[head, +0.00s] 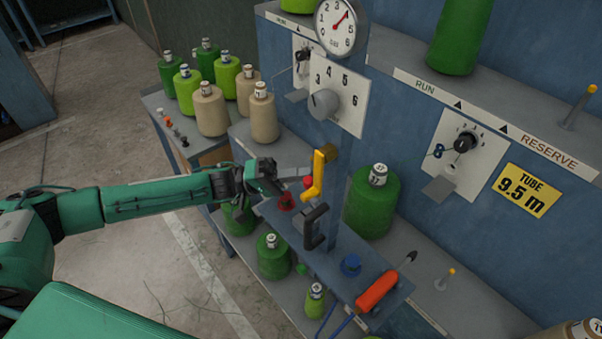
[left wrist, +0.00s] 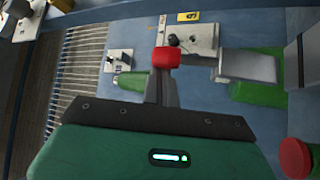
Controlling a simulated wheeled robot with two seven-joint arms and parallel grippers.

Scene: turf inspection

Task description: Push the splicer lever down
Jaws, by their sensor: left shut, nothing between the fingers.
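A red knob (head: 308,182), which looks like the splicer lever's end, shows beside grey metal parts (head: 293,172) near a yellow upright handle (head: 318,176). In the left wrist view the red knob (left wrist: 166,58) sits just beyond my fingertips, with a grey bar (left wrist: 248,66) to its right. My left gripper (head: 277,188) is shut and empty, close to the knob on its left side; I cannot tell whether it touches. The gripper's fingers also show in the left wrist view (left wrist: 160,84). The lever's lower part is hidden. My right gripper is not in view.
A red button (head: 286,201) lies just below my left gripper. Green cones (head: 374,205) stand close around. A blue panel wall (head: 410,145) rises behind.

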